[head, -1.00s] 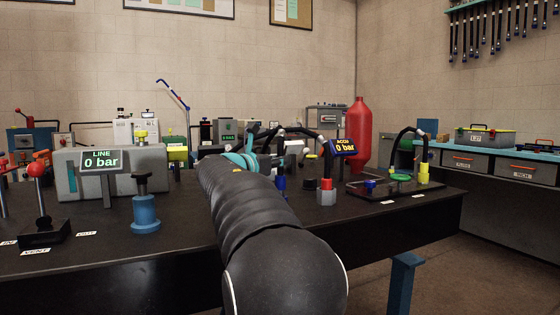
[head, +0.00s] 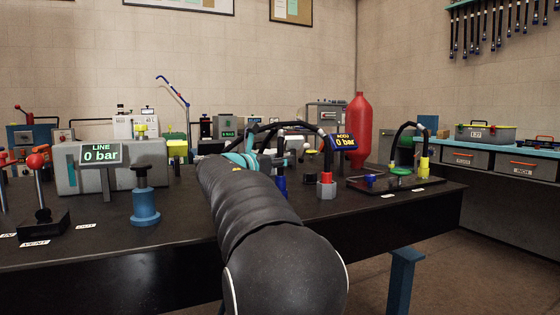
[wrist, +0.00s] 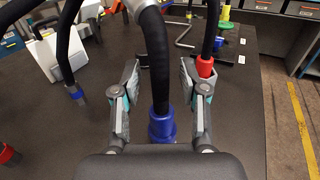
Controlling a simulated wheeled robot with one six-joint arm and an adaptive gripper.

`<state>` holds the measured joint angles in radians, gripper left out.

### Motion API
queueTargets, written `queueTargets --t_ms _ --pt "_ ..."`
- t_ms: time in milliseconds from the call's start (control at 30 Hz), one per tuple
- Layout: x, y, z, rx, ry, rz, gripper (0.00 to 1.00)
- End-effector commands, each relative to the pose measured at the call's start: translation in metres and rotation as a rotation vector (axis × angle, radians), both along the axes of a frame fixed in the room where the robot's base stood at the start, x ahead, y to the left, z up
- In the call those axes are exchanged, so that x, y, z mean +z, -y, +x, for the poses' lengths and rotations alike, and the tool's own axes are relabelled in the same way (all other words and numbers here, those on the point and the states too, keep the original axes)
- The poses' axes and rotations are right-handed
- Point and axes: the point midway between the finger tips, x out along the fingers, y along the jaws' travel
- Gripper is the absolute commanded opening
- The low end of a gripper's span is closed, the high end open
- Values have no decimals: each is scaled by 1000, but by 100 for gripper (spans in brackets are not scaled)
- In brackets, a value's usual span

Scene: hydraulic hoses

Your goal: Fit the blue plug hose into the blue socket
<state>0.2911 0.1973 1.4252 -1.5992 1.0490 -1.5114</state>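The blue plug (wrist: 162,126) is at the lower end of a thick black hose (wrist: 157,60), roughly upright in the wrist view. It also shows as a small blue piece in the head view (head: 281,184). My gripper (wrist: 160,82) is open, with one finger on each side of this hose. Gaps show between the fingers and the hose. What lies under the plug is partly hidden by my wrist. A low blue piece (head: 370,180), possibly the blue socket, is on the dark plate at the right of the table in the head view.
A red-collared hose (wrist: 205,66) stands close to my right finger. Another blue-ended hose (wrist: 75,92) is at left. The black table (head: 180,235) also bears a blue post (head: 144,205), a red-knobbed lever (head: 38,165) and a yellow-ended hose (head: 424,166). A red cylinder (head: 360,125) stands behind.

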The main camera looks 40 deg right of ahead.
Motion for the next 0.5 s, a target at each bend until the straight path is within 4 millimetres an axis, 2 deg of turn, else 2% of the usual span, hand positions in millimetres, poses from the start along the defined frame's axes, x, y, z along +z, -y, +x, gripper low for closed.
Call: queueTargets --t_ms 300,500 --pt "-1 -2 0 1 -1 1 46" --pt "0 -26 -5 4 1 1 46"
